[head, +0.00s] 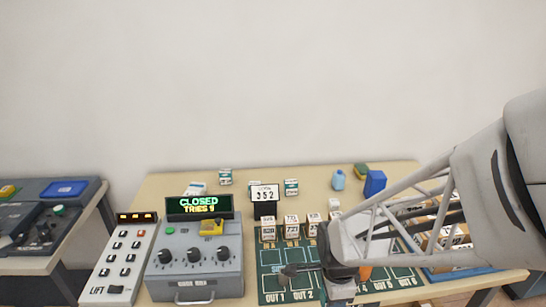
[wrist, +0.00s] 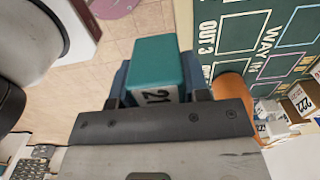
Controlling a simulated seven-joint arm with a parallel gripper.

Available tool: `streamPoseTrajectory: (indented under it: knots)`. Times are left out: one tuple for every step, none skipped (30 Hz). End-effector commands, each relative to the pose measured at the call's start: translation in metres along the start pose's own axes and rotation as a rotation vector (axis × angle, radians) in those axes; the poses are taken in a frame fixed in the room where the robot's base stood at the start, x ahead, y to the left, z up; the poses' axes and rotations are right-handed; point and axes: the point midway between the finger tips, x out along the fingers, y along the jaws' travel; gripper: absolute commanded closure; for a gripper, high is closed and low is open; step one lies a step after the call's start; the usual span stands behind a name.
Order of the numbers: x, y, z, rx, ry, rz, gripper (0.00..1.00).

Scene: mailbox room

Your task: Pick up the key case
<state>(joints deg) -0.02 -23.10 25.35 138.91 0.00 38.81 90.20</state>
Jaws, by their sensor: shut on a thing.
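A teal box-shaped case (wrist: 157,62) with a white label, its number partly hidden, sits between the two fingers of my gripper (wrist: 158,88) in the wrist view. The fingers are shut on its sides. I take it to be the key case, but the label does not confirm this. In the head view my gripper (head: 340,288) is low at the front of the green board, and the case cannot be made out there. Tiled floor shows behind the case in the wrist view.
The green board (head: 272,262) with marked OUT slots lies right of a grey console (head: 195,270) reading CLOSED, TRIES 9. White labelled boxes (head: 292,228) stand along the board's back. A blue box (head: 374,183) stands farther back. An orange object (wrist: 236,88) is close right of my gripper.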

Motion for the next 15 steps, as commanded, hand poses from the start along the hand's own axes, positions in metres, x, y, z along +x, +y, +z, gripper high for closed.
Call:
streamPoseTrajectory:
  knots:
    - [0.000,0.004,0.000,0.000,0.000,0.000,0.83]
    - [0.000,0.006,0.000,0.000,0.000,0.000,0.83]
    - [-0.001,0.008,0.000,0.000,0.000,0.000,0.83]
    - [-0.001,0.009,0.000,0.000,0.000,0.000,0.83]
    - [-0.001,0.010,0.000,0.000,0.000,0.000,0.83]
    - [-0.001,0.012,0.000,0.000,0.000,0.000,0.83]
    - [-0.001,0.012,0.000,0.000,0.000,0.000,0.83]
    - [-0.001,0.013,0.000,0.000,0.000,0.000,0.83]
    - [-0.001,0.013,0.000,0.000,0.000,0.000,0.83]
    - [-0.001,0.014,0.000,0.000,0.000,0.000,0.83]
    - [-0.001,0.014,0.000,0.000,0.000,0.000,0.83]
    - [-0.001,0.014,0.000,0.000,0.000,0.000,0.83]
    - [-0.001,0.014,0.000,0.000,0.000,0.000,0.83]
    - [-0.001,0.014,0.000,0.000,0.000,0.000,0.83]
    - [-0.001,0.014,0.000,0.000,0.000,0.000,0.83]
